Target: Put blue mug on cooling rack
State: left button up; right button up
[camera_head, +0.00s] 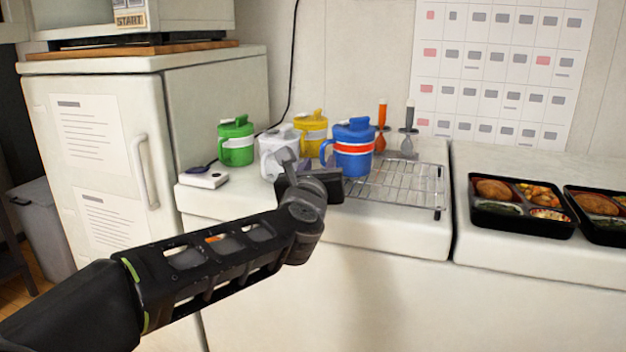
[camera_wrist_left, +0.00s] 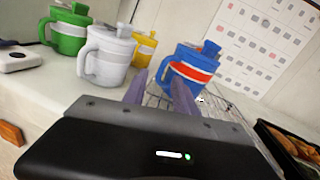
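The blue mug (camera_head: 353,160) has a red and white band, a blue lid and a handle on its left. It stands upright at the left end of the wire cooling rack (camera_head: 410,190); I cannot tell whether its base is on the rack or on the counter. In the left wrist view the mug (camera_wrist_left: 193,69) is just beyond my left gripper (camera_wrist_left: 158,80). The purple fingers are apart, with the mug's handle showing between their tips; contact is unclear. In the head view my left gripper (camera_head: 316,173) is in front of the mug's left side. My right gripper is not in view.
White (camera_head: 279,158), yellow (camera_head: 312,130) and green (camera_head: 236,148) mugs stand left of the blue one. Two upright utensils (camera_head: 408,140) are behind the rack. Bento trays (camera_head: 520,227) lie at the right. The rack's right part is clear.

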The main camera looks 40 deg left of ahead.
pick_arm(q)
jog(key=p+v, duration=0.1)
jog(key=v, duration=0.8)
jog(key=shift+s+d, duration=0.2)
jog(key=shift+s, duration=0.1)
